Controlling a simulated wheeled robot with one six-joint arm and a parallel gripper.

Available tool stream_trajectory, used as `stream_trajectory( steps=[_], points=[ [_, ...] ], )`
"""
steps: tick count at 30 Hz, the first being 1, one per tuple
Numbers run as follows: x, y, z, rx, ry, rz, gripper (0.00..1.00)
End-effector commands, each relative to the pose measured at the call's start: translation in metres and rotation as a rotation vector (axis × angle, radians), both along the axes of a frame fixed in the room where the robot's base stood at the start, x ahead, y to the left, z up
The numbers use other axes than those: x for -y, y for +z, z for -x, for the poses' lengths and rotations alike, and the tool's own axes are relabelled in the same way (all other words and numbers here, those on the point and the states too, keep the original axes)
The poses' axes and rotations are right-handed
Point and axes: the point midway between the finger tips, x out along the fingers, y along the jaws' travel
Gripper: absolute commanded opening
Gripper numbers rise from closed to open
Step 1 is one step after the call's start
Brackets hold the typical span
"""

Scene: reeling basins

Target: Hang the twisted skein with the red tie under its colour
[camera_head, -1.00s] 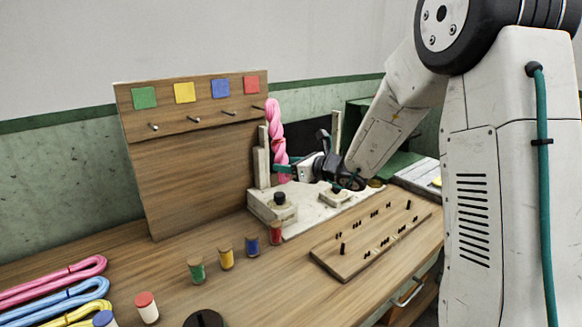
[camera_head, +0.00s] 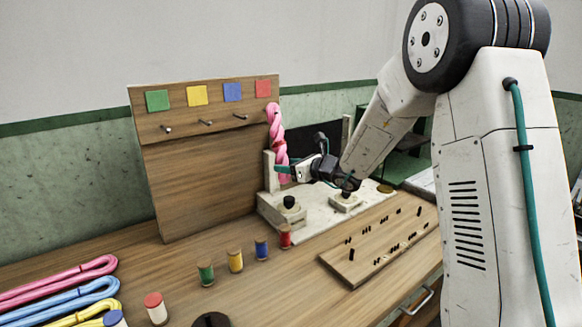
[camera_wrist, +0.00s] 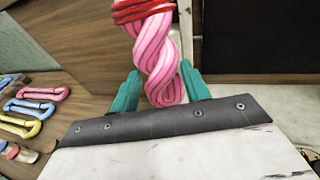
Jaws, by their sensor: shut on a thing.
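My gripper (camera_head: 284,170) is shut on the lower part of a pink twisted skein (camera_head: 276,128) and holds it upright at the right edge of the peg board (camera_head: 205,185). In the wrist view the skein (camera_wrist: 157,50) hangs between my two teal fingers (camera_wrist: 160,88), with a red tie (camera_wrist: 140,10) wound around it above them. The board bears green (camera_head: 157,101), yellow (camera_head: 197,95), blue (camera_head: 233,92) and red (camera_head: 263,88) squares. Bare pegs show below green, yellow and blue. The skein's top is just below the red square; the peg there is hidden, so I cannot tell whether they touch.
A pale reeling stand (camera_head: 310,219) is below my gripper. Spools, including a red one (camera_head: 285,237), stand before the board. A pegged wooden plate (camera_head: 375,250) lies right. Flat pink (camera_head: 60,280), blue and yellow skeins lie at the left.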

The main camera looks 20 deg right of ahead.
Motion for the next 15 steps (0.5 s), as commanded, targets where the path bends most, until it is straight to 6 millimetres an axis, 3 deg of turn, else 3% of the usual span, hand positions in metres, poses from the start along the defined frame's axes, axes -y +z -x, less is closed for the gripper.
stream_trajectory(
  steps=[15],
  points=[
    [-0.006, -0.006, -0.020, 0.002, 0.000, 0.000, 0.23]
  ],
)
